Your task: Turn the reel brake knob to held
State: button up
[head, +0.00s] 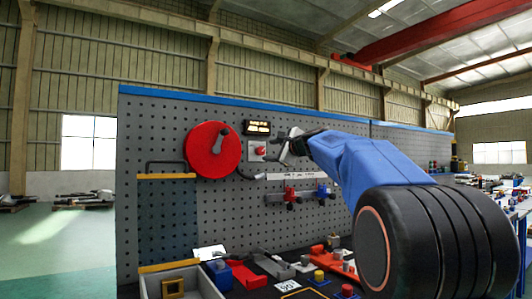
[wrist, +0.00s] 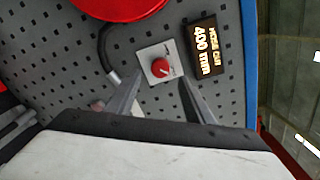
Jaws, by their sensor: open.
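The reel brake knob is a small red knob (wrist: 160,68) on a pale square plate (wrist: 152,58) fixed to the grey pegboard. In the head view the knob (head: 261,151) sits right of the large red reel (head: 212,150). My gripper (wrist: 160,95) is open and empty in the wrist view, its two grey fingers pointing at the board on either side below the knob, apart from it. In the head view my gripper (head: 285,149) is just right of the knob plate. The plate's markings are too small to read.
A lit display (wrist: 203,48) reading "400 mm" sits beside the knob plate. A dark hose (wrist: 106,58) curves from the reel past the plate. Red and blue fittings (head: 305,193) hang below on the pegboard (head: 160,220). The bench below holds several loose parts.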

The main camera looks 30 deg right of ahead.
jog(key=s, duration=1)
jog(key=shift+s+d+r, duration=0.15)
jog(key=shift+s+d, duration=0.05)
jog(key=shift+s, duration=0.2)
